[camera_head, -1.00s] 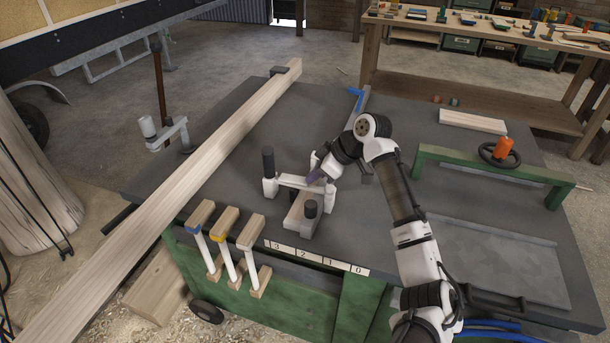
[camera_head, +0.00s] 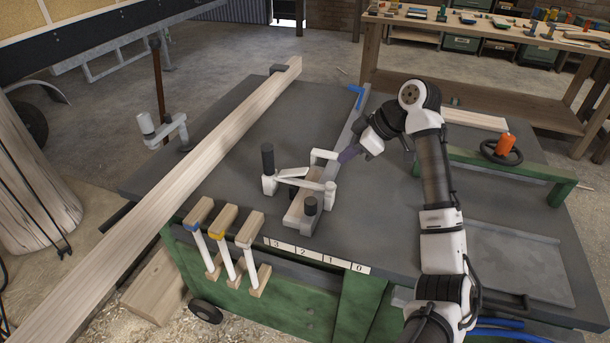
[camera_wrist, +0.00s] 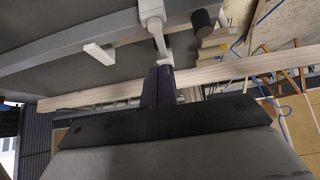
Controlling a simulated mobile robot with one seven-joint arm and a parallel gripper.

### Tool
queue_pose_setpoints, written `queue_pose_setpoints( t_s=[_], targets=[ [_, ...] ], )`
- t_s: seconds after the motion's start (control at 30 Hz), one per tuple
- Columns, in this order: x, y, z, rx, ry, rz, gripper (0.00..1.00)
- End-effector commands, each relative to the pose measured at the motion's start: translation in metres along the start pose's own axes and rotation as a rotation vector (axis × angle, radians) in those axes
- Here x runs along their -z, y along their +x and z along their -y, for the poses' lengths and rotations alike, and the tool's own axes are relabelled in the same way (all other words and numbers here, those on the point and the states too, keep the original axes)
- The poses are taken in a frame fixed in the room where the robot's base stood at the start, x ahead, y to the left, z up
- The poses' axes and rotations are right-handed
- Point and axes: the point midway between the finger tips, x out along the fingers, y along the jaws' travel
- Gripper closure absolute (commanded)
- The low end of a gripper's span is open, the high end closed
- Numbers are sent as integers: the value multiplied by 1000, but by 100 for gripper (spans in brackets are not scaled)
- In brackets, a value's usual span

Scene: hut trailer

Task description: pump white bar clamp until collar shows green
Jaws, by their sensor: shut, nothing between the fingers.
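A white bar clamp (camera_head: 314,186) with a black upright handle (camera_head: 268,158) and a black knob (camera_head: 310,205) stands around a short wooden block (camera_head: 298,212) on the grey bench. I cannot make out any green on a collar.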

Motion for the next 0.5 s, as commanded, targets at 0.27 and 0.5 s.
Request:
queue_pose_setpoints(
  t_s=[0.27,0.5],
  targets=[
    [0,-45,0,0,0,0,100],
    [0,-55,0,2,-1,1,100]
  ],
)
